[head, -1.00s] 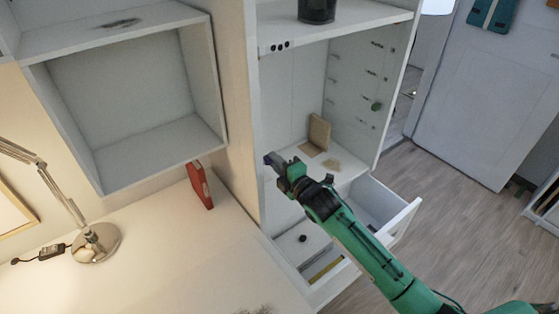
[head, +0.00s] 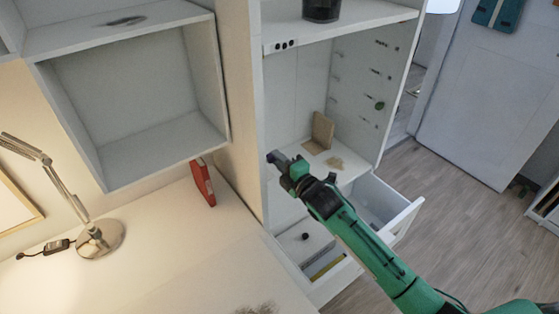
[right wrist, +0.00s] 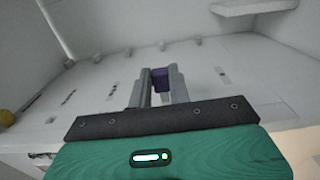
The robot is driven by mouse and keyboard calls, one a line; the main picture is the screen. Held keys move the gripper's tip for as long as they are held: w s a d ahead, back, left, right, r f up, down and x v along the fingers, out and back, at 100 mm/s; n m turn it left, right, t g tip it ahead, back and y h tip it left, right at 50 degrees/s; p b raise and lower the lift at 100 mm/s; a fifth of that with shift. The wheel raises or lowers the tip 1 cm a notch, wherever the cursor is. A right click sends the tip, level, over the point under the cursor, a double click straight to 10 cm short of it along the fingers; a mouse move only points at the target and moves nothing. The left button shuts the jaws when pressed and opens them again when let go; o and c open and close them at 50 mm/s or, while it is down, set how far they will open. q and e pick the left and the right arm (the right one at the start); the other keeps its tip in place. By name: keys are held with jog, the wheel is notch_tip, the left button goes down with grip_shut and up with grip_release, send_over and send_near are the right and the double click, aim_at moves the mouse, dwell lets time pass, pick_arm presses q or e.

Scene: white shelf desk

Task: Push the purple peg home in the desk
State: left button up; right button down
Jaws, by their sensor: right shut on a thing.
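The purple peg (right wrist: 160,79) shows between the fingertips of my right gripper (right wrist: 157,84) in the right wrist view. The gripper is shut on it, and its far end points toward a pale panel (right wrist: 207,72) with slots and small knobs. In the head view my right gripper (head: 275,158) is at the front left edge of the open bay of the white desk (head: 285,100). The peg's hole is not clearly visible, and I cannot tell how deep the peg sits. My left gripper is out of view.
Two drawers (head: 405,215) stand open below the bay, near my right arm. A small wooden block (head: 322,130) stands in the bay. A red book (head: 202,182) and a lamp (head: 98,240) are on the desktop. A dark cup (head: 321,10) stands above.

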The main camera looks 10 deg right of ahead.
pick_arm(q)
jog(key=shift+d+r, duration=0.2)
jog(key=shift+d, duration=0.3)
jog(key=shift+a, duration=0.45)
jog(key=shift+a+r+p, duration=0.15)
jog(key=shift+p, duration=0.2)
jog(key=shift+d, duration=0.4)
pick_arm(e)
jog(key=shift+a, duration=0.1)
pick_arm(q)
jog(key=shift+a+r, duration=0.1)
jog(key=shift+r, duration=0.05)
pick_arm(e)
jog(key=shift+s+a, duration=0.15)
jog(key=shift+a, duration=0.15)
pick_arm(q)
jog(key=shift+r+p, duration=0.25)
jog(key=shift+p, duration=0.15)
pick_arm(e)
jog(key=shift+s+a, duration=0.2)
jog(key=shift+a, duration=0.3)
jog(key=shift+s+a, duration=0.2)
jog(key=shift+a, duration=0.25)
